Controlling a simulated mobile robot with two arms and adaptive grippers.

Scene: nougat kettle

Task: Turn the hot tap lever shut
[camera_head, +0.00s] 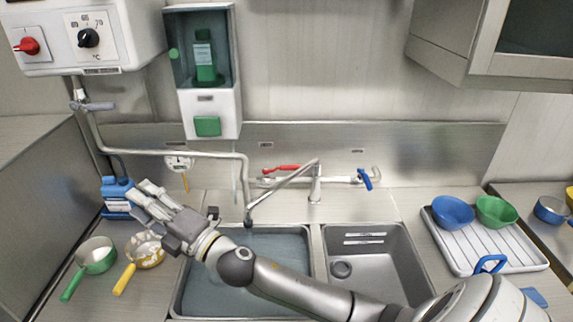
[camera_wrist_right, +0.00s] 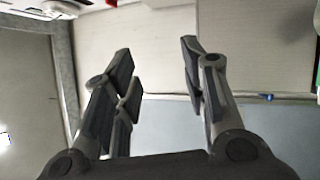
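The hot tap lever (camera_head: 281,168) is red and lies roughly level, pointing left along the wall behind the sink. The blue cold lever (camera_head: 365,179) is on the right end of the same tap body (camera_head: 335,179). The spout (camera_head: 285,187) slants down left over the left basin. My right gripper (camera_head: 148,198) is over the counter left of the basin, near a blue bottle and well left of the red lever. In the right wrist view its fingers (camera_wrist_right: 157,72) are apart with nothing between them. My left gripper is not in view.
The left basin (camera_head: 250,270) holds water; the right basin (camera_head: 385,265) looks empty. A blue bottle (camera_head: 117,196), green pan (camera_head: 95,256) and yellow-handled pan (camera_head: 124,280) stand at left. A pipe (camera_head: 170,152) runs along the wall. Bowls sit on a rack (camera_head: 480,245) at right.

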